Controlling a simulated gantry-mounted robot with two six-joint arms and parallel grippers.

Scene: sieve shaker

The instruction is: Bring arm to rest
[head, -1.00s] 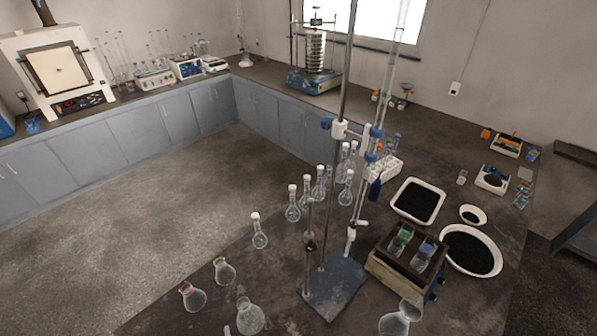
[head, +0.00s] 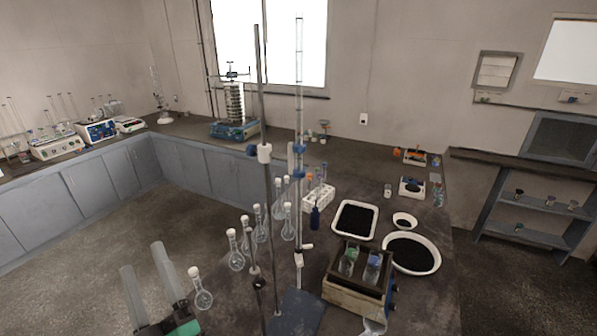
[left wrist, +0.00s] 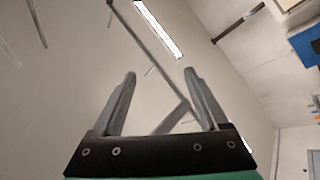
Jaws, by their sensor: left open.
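My left gripper (head: 147,268) is at the lower left of the head view, with its two pale fingers pointing up and apart. It is open with nothing between the fingers. In the left wrist view the same fingers (left wrist: 158,100) stand wide apart against the wall and ceiling. The gripper appears left of a stoppered flask (head: 201,291) in the head view. My right gripper is not in view.
A tall burette stand (head: 262,180) rises from the bench, with several stoppered flasks left of it. A boxy device with two beakers (head: 355,297), a black-filled tray (head: 354,220) and a round dish (head: 437,262) stand right. The sieve shaker (head: 235,130) is at the back.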

